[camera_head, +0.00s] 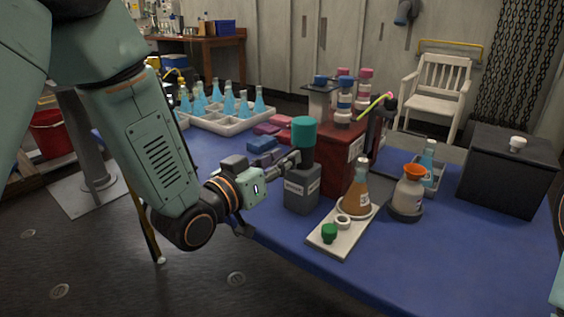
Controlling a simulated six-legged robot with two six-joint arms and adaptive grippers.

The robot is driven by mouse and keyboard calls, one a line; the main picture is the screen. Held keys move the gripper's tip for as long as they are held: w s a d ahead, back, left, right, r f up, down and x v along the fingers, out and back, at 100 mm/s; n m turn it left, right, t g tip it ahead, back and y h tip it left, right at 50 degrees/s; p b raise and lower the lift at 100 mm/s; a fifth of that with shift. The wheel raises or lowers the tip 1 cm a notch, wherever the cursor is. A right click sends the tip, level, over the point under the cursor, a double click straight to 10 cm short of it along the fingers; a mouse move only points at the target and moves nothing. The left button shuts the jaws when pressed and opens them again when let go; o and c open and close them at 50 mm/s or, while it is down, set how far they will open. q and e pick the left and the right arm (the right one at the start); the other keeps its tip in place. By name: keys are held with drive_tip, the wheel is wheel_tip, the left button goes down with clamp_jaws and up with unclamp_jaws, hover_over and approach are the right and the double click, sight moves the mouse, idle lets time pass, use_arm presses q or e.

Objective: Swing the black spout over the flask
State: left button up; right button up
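A flask of amber-brown liquid (354,196) stands on a pale board (333,238) near the table's front edge. Behind it, a black upright piece (374,130) with a yellow-green and pink rod rises by the red box; it may be the black spout, but I cannot tell surely. My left gripper (293,160) reaches in from the left at a teal-capped dark object (304,133) above a grey labelled box (301,190). Its fingertips are small and partly hidden, so whether they grip it is unclear. My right gripper is not in view.
A red box (336,169) stands behind the flask. A round vessel with an orange top (408,189) sits right of the flask, and a large dark box (508,172) further right. A white tray of blue flasks (221,122) is at the back left. The blue tabletop's front right is clear.

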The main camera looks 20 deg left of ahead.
use_arm(q)
drive_tip(key=shift+w, duration=0.35)
drive_tip(key=shift+c, duration=0.3)
drive_tip(key=shift+d, duration=0.1)
clamp_jaws()
